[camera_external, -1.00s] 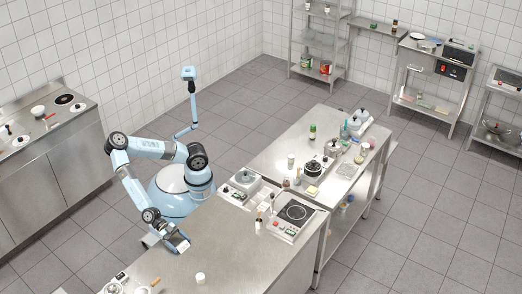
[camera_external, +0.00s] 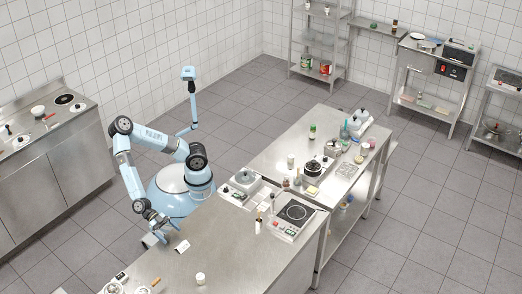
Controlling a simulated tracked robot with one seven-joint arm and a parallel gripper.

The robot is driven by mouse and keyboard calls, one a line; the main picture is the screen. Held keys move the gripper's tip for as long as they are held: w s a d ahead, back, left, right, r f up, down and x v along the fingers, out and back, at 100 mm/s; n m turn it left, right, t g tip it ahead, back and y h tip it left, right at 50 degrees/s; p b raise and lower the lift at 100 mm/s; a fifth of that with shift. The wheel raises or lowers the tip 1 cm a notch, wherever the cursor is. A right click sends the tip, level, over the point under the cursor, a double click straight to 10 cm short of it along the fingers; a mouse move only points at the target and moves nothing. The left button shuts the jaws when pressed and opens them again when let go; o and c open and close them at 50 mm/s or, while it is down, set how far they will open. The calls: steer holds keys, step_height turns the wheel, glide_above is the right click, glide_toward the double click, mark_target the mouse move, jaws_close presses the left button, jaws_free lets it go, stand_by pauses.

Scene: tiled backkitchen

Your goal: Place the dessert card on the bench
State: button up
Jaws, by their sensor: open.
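A small white card (camera_external: 182,246), which looks like the dessert card, rests on the steel bench (camera_external: 226,252) near its left edge. My gripper (camera_external: 164,236) is open and empty, just up and left of the card and apart from it. The fingertips are small in this view. Any print on the card is too small to read.
A white cup (camera_external: 200,279) stands on the bench near the front. An induction hob (camera_external: 295,213) and a grey-lidded appliance (camera_external: 243,178) are at the bench's far end. Small items sit at the lower left. The bench middle is clear.

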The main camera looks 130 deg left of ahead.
steer(key=shift+v, duration=2.4)
steer(key=w+r+m+h, duration=0.1)
steer(key=w+r+h, duration=0.25)
steer(key=r, duration=0.55)
steer(key=w+a+r+m+h, duration=0.1)
steer(key=w+a+r+m, duration=0.25)
steer(key=a+r, duration=0.95)
steer(key=a+r+n+g+y, duration=0.1)
steer(key=a+r+g, duration=0.1)
steer(key=a, duration=0.7)
steer(key=a+r+n+g+y, duration=0.1)
steer(key=a+r+g, duration=0.1)
steer(key=a, duration=0.7)
steer(key=s+a+f+n+g+y, duration=0.1)
steer(key=s+a+f+g, duration=0.1)
steer(key=a, duration=0.7)
steer(key=s+a+f+n+g+y, duration=0.1)
steer(key=s+a+f, duration=0.3)
steer(key=a, duration=0.6)
steer(key=shift+s+g, duration=0.2)
steer(key=shift+g, duration=0.2)
